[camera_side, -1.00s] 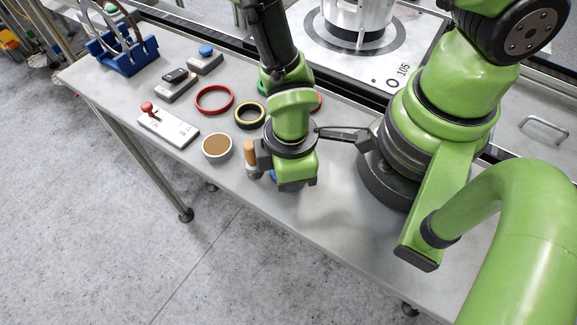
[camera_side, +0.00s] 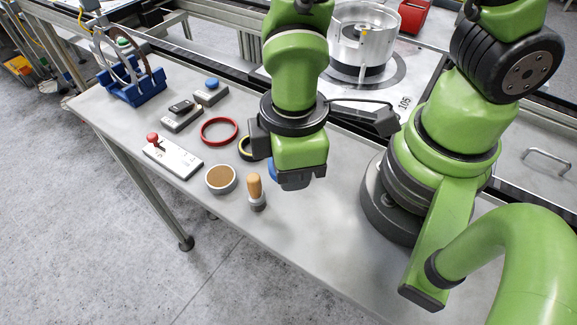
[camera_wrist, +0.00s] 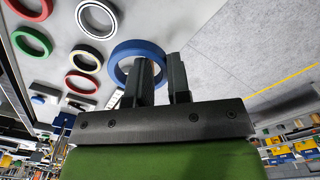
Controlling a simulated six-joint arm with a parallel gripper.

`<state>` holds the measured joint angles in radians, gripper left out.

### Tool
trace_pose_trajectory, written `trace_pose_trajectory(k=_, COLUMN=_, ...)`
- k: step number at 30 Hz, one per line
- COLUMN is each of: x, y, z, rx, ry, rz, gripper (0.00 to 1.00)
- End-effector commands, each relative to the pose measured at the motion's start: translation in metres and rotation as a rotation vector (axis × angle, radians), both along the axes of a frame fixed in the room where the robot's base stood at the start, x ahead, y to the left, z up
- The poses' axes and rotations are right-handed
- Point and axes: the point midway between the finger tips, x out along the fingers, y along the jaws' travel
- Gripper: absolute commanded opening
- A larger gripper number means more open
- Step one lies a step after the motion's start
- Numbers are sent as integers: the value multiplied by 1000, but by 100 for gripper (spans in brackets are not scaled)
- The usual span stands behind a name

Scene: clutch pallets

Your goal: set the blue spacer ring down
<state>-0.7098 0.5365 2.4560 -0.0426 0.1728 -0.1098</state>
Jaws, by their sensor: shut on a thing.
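The blue spacer ring shows in the wrist view (camera_wrist: 121,54) with its right side between the two fingers of my gripper (camera_wrist: 161,78). The fingers are shut on its rim. In the side view, only a small blue sliver of the ring (camera_side: 271,169) shows at the left of my gripper (camera_side: 296,182); the wrist hides the rest. The ring appears to be above the grey table (camera_side: 330,235), but its exact height cannot be told.
A wooden-handled stamp (camera_side: 255,188) stands just front-left of my gripper. A brown-topped tin (camera_side: 221,180), a red ring (camera_side: 219,131) and a partly hidden yellow-and-black ring (camera_side: 245,148) lie left. A red-knobbed white block (camera_side: 172,155) is further left. The front right table is bare.

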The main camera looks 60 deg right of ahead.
Motion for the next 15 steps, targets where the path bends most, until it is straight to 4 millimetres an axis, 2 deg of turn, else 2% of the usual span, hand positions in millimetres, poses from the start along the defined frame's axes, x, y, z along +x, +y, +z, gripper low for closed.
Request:
trace_pose_trajectory(k=4, x=21, y=-9, z=12, rx=3, ry=-4, rz=-101, gripper=0)
trace_pose_trajectory(k=7, x=47, y=-25, z=23, rx=3, ry=-6, rz=-231, gripper=0)
trace_pose_trajectory(k=12, x=88, y=-68, z=48, rx=2, ry=-8, rz=-479, gripper=0)
trace_pose_trajectory(k=15, x=103, y=-95, z=62, rx=2, ry=-8, rz=-602, gripper=0)
